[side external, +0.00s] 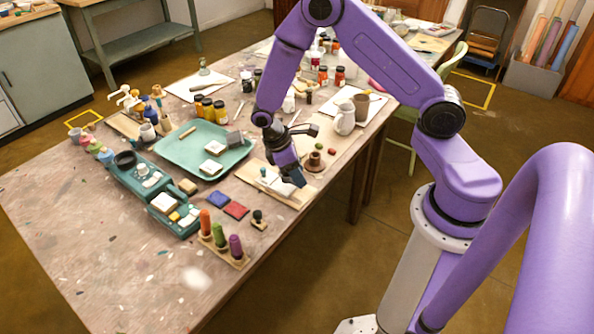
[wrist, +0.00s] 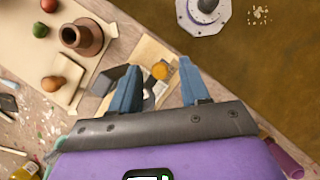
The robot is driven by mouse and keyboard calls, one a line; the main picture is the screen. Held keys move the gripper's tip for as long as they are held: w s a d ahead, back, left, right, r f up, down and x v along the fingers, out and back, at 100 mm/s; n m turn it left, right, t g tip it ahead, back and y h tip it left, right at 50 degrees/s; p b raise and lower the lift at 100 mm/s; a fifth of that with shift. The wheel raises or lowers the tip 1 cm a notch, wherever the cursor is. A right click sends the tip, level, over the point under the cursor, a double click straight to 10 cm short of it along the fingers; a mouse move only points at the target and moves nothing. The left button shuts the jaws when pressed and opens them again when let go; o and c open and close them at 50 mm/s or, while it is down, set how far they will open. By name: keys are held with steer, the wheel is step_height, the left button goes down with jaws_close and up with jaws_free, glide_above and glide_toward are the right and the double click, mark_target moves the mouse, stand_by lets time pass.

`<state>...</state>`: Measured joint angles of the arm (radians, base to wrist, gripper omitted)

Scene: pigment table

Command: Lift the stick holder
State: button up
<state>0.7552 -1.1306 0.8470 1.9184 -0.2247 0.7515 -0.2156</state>
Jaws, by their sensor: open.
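The stick holder, a pale wooden rack (side external: 225,252), stands near the table's front edge in the side view. It carries an orange, a green and a purple upright stick. My gripper (side external: 294,181) is well to the right of and behind it, low over a wooden board (side external: 302,198) with a white piece on it. In the wrist view my gripper (wrist: 158,78) has its blue fingers spread, and nothing is held. Between and beyond the fingers lie grey blocks and a yellow round piece (wrist: 160,71). A purple shape at the lower right edge there is too cropped to identify.
A small dark-knobbed stamp (side external: 258,220) and blue and red pads (side external: 235,210) lie close behind the rack. Teal trays (side external: 178,228) stand to its left. A brown pot (side external: 315,161) is behind my gripper. The table's front left is mostly clear.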

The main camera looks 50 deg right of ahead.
jaws_close()
steer(key=shift+r, duration=0.65)
jaws_free()
steer(key=shift+r, duration=0.1)
